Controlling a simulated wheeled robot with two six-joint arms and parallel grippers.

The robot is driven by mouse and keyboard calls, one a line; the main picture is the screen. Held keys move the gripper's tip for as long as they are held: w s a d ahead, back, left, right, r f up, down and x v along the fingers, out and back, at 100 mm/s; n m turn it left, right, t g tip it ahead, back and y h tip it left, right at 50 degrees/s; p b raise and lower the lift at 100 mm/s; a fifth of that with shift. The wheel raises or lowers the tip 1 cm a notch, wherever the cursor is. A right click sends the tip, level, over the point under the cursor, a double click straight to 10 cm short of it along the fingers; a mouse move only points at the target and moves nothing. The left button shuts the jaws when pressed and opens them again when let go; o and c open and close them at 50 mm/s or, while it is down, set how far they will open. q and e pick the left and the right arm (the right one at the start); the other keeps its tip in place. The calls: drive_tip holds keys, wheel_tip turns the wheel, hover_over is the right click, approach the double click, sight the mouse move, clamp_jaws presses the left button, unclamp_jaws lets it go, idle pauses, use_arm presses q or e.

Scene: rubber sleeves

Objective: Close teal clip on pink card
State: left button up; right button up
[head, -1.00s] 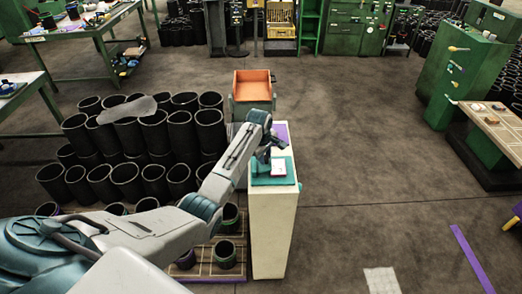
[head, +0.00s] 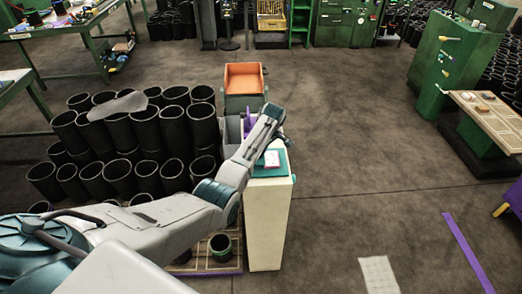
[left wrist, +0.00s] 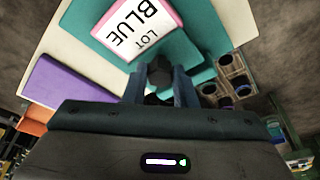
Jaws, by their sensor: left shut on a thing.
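The pink-edged white card (left wrist: 132,22), printed "LOT BLUE", lies on the teal clip (left wrist: 92,22) on top of a cream stand. The card (head: 272,158) and teal clip (head: 268,172) also show small in the head view. My left gripper (left wrist: 160,88) is just beyond the card's near edge, over the teal surface. Its fingers are shut on a dark grey knob (left wrist: 160,68). Whether the clip presses on the card I cannot tell. In the head view my left arm covers part of the stand top. My right gripper is not in view.
The cream stand (head: 266,225) is narrow. A purple block (left wrist: 75,92) lies beside the teal part. An orange bin (head: 244,77) stands behind. Stacked black sleeves (head: 120,150) crowd the left. Open floor lies to the right.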

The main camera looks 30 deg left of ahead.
use_arm(q)
drive_tip(key=o, duration=1)
drive_tip(key=b+v, duration=0.3)
drive_tip(key=v, duration=0.7)
drive_tip(key=shift+d+r+b, duration=0.1)
drive_tip(key=shift+r+b, duration=0.25)
drive_tip(key=shift+b, duration=0.05)
